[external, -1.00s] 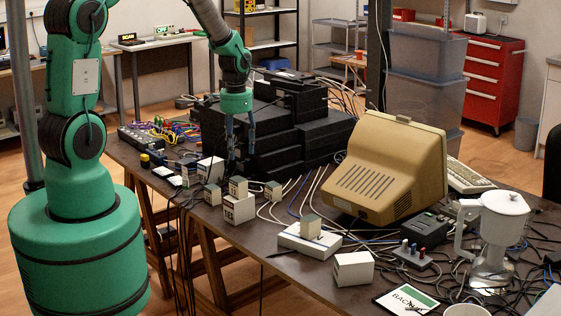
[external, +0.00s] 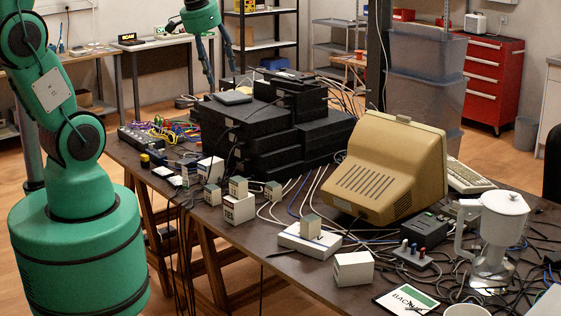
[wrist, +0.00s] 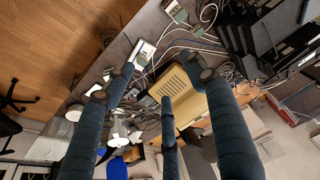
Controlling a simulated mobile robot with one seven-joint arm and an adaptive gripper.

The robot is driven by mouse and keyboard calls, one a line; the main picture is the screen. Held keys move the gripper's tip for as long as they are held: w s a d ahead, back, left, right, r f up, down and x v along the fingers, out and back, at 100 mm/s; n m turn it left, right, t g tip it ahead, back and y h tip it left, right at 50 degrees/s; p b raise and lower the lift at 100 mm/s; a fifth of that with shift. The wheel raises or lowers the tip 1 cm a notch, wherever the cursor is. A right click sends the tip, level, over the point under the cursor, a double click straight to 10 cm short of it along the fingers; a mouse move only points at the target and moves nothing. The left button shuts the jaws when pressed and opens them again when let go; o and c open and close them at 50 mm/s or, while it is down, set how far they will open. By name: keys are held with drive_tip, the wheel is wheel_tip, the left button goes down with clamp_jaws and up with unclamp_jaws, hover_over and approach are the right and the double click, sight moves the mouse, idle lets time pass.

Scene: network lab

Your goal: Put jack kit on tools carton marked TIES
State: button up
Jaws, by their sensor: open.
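Several small boxes with grey-green tops or sides stand on the dark table; their labels are too small for me to tell which is the jack kit or the TIES carton. One small box (external: 238,187) sits on a white carton (external: 239,209) left of centre. Another small box (external: 310,225) sits on a flat white unit (external: 309,241). Single small boxes (external: 213,195) and (external: 273,190) stand beside the first stack. My gripper (external: 219,80) is open and empty, high above the back left of the table. Its spread fingers also show in the wrist view (wrist: 155,88).
A black equipment stack (external: 262,135) stands behind the boxes. A beige monitor (external: 385,170) is to their right, with a white pot (external: 495,235) farther right. A white carton (external: 353,268) is near the front edge. Loose cables cross the table.

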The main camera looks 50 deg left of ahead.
drive_tip(key=s+d+r+t, duration=0.1)
drive_tip(key=s+d+r, duration=0.1)
drive_tip(key=s, duration=0.5)
drive_tip(key=s+d+r+t, duration=0.1)
drive_tip(key=s+d+r, duration=0.1)
drive_tip(key=s+r, duration=0.2)
drive_tip(key=s, duration=0.3)
drive_tip(key=shift+s+d, duration=0.15)
drive_tip(key=shift+f, duration=0.1)
wheel_tip(320, 180, down, 6)
drive_tip(key=b, duration=0.6)
